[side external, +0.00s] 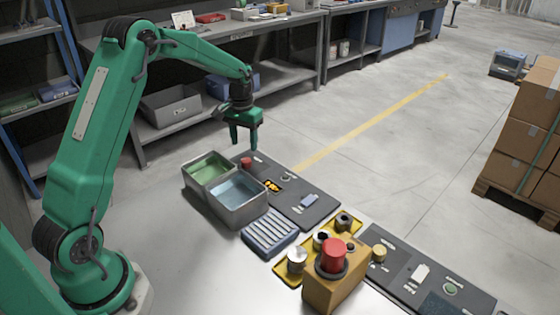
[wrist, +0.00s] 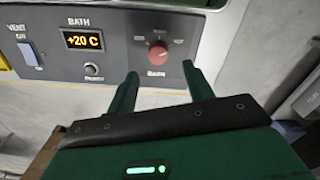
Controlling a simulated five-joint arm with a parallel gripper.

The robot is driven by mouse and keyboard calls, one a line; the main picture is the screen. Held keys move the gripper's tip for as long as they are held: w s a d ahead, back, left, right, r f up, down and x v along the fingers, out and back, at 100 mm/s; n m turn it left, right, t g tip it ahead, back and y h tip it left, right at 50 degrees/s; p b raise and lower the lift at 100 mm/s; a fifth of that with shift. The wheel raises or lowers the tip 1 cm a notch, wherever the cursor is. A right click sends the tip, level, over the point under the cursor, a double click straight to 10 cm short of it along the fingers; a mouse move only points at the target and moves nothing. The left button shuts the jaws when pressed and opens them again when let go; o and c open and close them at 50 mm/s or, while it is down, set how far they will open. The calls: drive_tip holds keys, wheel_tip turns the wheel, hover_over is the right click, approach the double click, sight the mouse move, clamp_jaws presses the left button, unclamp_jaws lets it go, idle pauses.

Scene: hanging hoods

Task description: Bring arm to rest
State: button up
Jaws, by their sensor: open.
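My green arm reaches from the left over the bench in the side external view. My gripper (side external: 244,133) points down above the far end of the dark control panel (side external: 318,208), open and empty. In the wrist view, the two fingers of my gripper (wrist: 165,88) stand apart, with the red knob (wrist: 158,51) of the bath panel showing between and beyond them. The red knob also shows in the side external view (side external: 246,163), below the fingers; I cannot tell the exact gap. The bath display (wrist: 83,39) reads +20 C.
Two metal basins, one with green liquid (side external: 208,167) and one with bluish liquid (side external: 238,189), stand left of the panel. A blue ribbed rack (side external: 270,232), a yellow tray (side external: 286,275) and an orange box with a red button (side external: 333,254) stand nearer. Boxes (side external: 530,115) are stacked at right.

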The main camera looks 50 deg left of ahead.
drive_tip(key=shift+r, duration=0.75)
drive_tip(key=shift+s+d+r, duration=0.2)
drive_tip(key=shift+d+r, duration=0.1)
drive_tip(key=shift+r, duration=0.2)
drive_tip(key=s+d+r+m+t, duration=0.2)
drive_tip(key=s+d+r+t, duration=0.1)
drive_tip(key=s+d+r, duration=0.9)
drive_tip(key=s+d+r+m+t, duration=0.1)
drive_tip(key=s+d, duration=0.3)
drive_tip(key=s, duration=1.1)
drive_tip(key=shift+r+m+t, duration=0.3)
drive_tip(key=shift+r+t, duration=0.3)
drive_tip(key=shift+t, duration=0.2)
